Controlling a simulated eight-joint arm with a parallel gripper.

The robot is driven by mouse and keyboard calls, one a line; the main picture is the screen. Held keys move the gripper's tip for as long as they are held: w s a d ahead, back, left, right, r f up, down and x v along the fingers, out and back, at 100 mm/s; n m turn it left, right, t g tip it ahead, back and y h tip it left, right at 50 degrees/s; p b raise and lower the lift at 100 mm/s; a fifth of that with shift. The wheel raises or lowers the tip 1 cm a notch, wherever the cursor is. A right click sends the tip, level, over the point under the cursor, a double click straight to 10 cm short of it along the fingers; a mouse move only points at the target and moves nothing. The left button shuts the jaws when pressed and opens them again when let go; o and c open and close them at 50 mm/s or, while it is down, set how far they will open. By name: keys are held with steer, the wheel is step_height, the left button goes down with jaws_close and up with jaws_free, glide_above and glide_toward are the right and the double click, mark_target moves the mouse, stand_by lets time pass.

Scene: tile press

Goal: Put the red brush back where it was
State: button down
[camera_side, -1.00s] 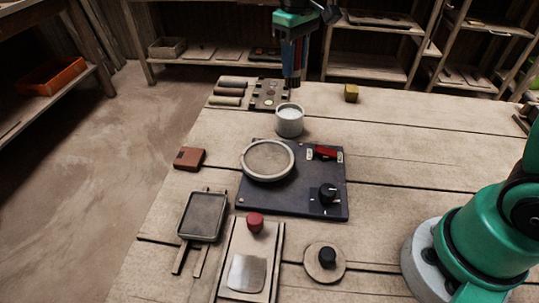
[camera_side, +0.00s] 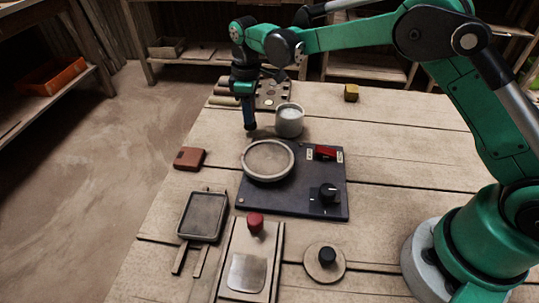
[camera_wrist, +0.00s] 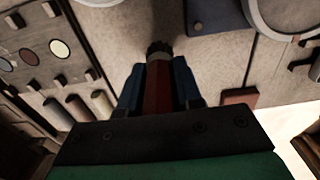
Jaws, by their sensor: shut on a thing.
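My gripper (camera_side: 248,108) is shut on the red brush (camera_wrist: 157,88), whose red handle sits between the blue fingers in the wrist view. Its dark bristle end points away from the wrist. In the side view the gripper points down above the back left part of the table, left of the white cup (camera_side: 289,122). The brush is mostly hidden by the fingers there, and I cannot tell whether its tip touches the table.
A slotted rack with round discs (camera_wrist: 35,45) and several rollers (camera_wrist: 78,106) lie at the back left. A brown block (camera_side: 189,158) lies near the left edge. A dark panel (camera_side: 300,203) carries a round plate (camera_side: 267,160). A yellow block (camera_side: 351,93) stands at the back.

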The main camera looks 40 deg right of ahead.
steer(key=shift+f, duration=0.6)
steer(key=c, duration=0.6)
jaws_free()
steer(key=shift+f, duration=0.15)
